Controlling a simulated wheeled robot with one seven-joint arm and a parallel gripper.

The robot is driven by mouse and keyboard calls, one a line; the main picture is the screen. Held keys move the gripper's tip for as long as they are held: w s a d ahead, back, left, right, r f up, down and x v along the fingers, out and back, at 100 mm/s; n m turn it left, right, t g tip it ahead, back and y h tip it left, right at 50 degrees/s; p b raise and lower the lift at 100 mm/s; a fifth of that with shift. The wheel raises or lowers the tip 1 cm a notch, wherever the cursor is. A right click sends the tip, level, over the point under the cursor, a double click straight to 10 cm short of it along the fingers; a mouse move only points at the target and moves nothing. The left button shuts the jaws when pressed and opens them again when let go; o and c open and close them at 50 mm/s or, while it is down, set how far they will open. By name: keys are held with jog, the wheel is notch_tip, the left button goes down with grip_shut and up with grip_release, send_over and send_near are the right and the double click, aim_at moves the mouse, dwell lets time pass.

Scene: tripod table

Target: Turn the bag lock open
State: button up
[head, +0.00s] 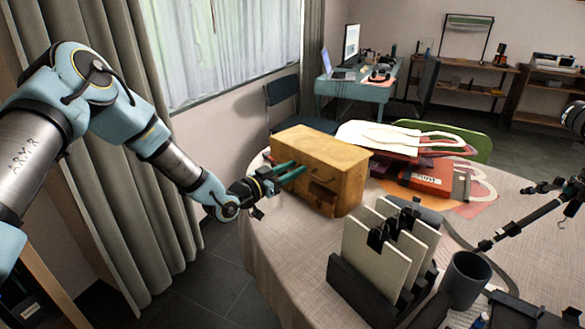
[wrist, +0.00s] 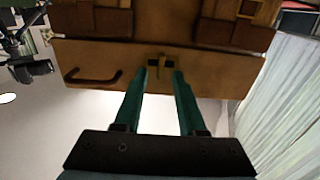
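A tan-brown wooden box-like cabinet (head: 318,160) stands on the round cloth-covered table, and its face fills the top of the wrist view (wrist: 110,55). A small brass-coloured fitting (wrist: 160,66), which looks like the lock, sits on that face. My gripper (head: 300,171) reaches the cabinet from the left. In the wrist view, the two green fingertips (wrist: 162,72) are apart, one on each side of the fitting. I cannot tell whether they touch it. The fitting is not clear in the head view. No separate bag lock can be made out.
A dark curved handle (wrist: 93,77) is left of the fitting. On the table (head: 290,255) are a holder with clipped boards (head: 375,250), a dark cup (head: 466,278), a red box (head: 428,177) and a white bag (head: 380,136). A curtain (head: 150,180) hangs behind my arm.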

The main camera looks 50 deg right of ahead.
grip_shut()
dwell(0.6)
